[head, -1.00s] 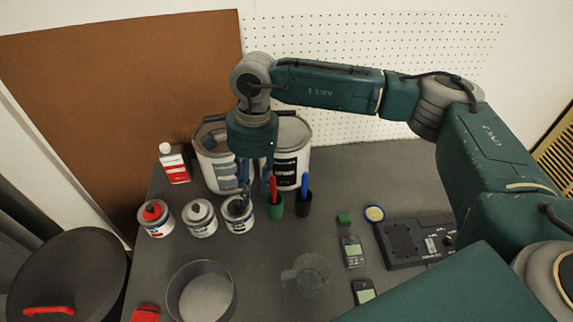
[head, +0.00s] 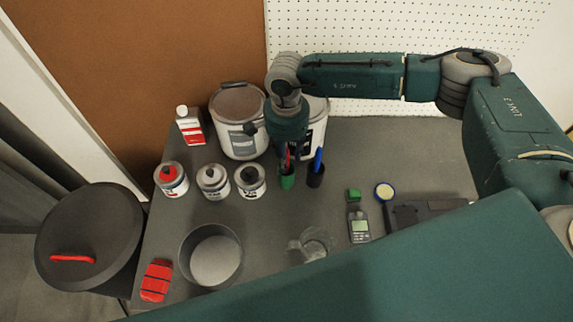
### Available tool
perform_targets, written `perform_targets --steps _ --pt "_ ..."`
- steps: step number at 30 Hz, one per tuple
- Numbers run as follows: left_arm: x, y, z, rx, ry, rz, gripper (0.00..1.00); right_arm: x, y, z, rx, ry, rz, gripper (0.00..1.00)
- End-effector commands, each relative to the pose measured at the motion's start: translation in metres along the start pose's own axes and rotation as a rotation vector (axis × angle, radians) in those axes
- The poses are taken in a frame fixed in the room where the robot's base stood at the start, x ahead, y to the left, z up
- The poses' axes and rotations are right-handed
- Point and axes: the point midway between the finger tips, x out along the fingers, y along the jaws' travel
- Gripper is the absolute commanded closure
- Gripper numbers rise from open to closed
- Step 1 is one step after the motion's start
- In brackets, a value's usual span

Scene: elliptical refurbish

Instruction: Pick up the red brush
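The red brush (head: 285,160) stands upright in a small green cup (head: 287,182) on the grey table, just in front of the paint buckets. My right gripper (head: 290,157) points down right at the brush's upper part, and its fingers partly hide the handle. Whether the fingers are closed on the brush or only beside it cannot be told. My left gripper is out of view.
A blue brush (head: 318,158) stands in a black cup (head: 315,177) close on the right. A large bucket (head: 240,135) and several small cans, including one at the cup's left (head: 250,182), are near. The table (head: 420,155) is clear at the right back.

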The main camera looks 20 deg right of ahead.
Motion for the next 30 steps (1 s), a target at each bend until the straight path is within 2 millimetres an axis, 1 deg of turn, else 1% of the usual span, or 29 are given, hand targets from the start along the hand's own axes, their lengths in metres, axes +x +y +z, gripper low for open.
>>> perform_targets --steps 1,4,11,15,16,17,30 --pt "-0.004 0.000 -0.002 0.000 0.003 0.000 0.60 0.005 0.000 0.000 0.001 -0.001 0.000 0.64" --pt "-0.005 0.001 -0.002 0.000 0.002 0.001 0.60 0.012 -0.001 0.000 0.001 0.000 -0.001 0.64" --pt "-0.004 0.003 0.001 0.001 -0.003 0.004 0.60 0.015 -0.001 0.000 0.001 0.000 -0.002 0.64" --pt "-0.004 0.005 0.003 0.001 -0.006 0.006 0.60 0.015 -0.001 0.000 0.001 0.000 -0.002 0.91" --pt "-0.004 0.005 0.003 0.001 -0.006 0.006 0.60 0.014 -0.001 0.000 0.001 0.000 -0.002 0.97" --pt "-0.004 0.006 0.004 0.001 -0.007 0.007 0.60 0.014 -0.001 0.000 0.001 0.000 -0.002 1.00" --pt "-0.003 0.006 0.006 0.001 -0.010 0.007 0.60 0.012 -0.001 0.000 0.001 0.000 -0.003 1.00"
